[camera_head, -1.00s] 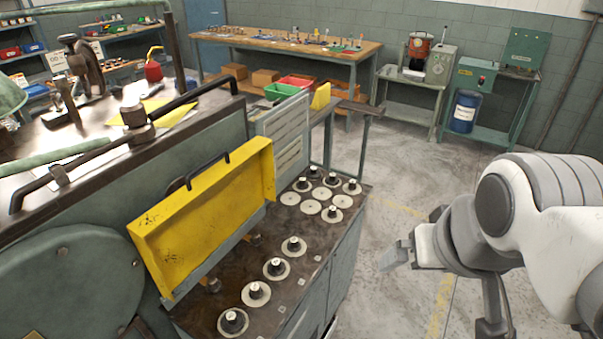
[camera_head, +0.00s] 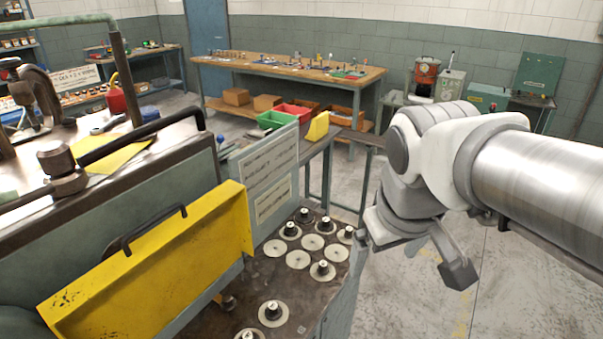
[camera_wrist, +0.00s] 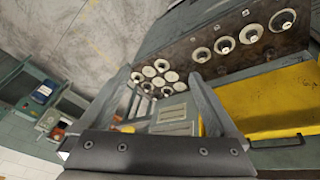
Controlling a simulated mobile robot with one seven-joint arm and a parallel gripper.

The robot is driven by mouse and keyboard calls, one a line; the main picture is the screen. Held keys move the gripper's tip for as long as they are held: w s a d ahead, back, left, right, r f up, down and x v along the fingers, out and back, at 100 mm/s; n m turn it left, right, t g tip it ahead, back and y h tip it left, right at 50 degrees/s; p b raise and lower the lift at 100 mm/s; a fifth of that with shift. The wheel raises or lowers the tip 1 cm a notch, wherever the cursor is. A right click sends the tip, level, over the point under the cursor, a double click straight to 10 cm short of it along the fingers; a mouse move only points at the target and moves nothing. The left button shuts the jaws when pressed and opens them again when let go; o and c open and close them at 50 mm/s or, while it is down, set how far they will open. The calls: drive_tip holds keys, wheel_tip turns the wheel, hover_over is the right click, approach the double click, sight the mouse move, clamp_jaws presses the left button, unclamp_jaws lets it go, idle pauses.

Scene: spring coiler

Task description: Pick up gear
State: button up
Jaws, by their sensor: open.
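Several round pale gears with dark hubs sit on the dark bench top of the machine in the head view. A near gear (camera_head: 273,313) lies in a row along the bench, and another gear (camera_head: 322,270) lies in the far cluster. Flat pale discs without hubs (camera_head: 298,259) lie among that cluster. I cannot tell which gear is meant. My gripper (camera_head: 412,254) is open and empty, to the right of the bench and apart from it. In the wrist view the open fingers (camera_wrist: 158,76) frame the cluster, with a row of hubbed gears (camera_wrist: 224,45) to the right.
The floor (camera_head: 410,300) right of the machine is open.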

drive_tip(key=w+a+f+n+g+b, duration=0.2)
drive_tip(key=w+a+f+n+b, duration=0.35)
drive_tip(key=a+f, duration=0.45)
drive_tip(key=n+g+b, duration=0.2)
drive_tip(key=n+b, duration=0.4)
drive_tip(key=b, duration=0.1)
hover_over(247, 336)
drive_tip(key=f, duration=2.2)
drive_tip(key=shift+w+d+f, duration=0.1)
drive_tip(key=shift+w+f, duration=0.2)
drive_tip(key=shift+w, duration=0.1)
drive_tip(key=shift+s+f+b, duration=0.2)
drive_tip(key=shift+f, duration=1.15)
drive_tip(key=shift+s+f+b, duration=0.15)
drive_tip(key=shift+s+f, duration=0.05)
drive_tip(key=shift+f, duration=1.1)
drive_tip(key=shift+c, duration=0.3)
clamp_jaws()
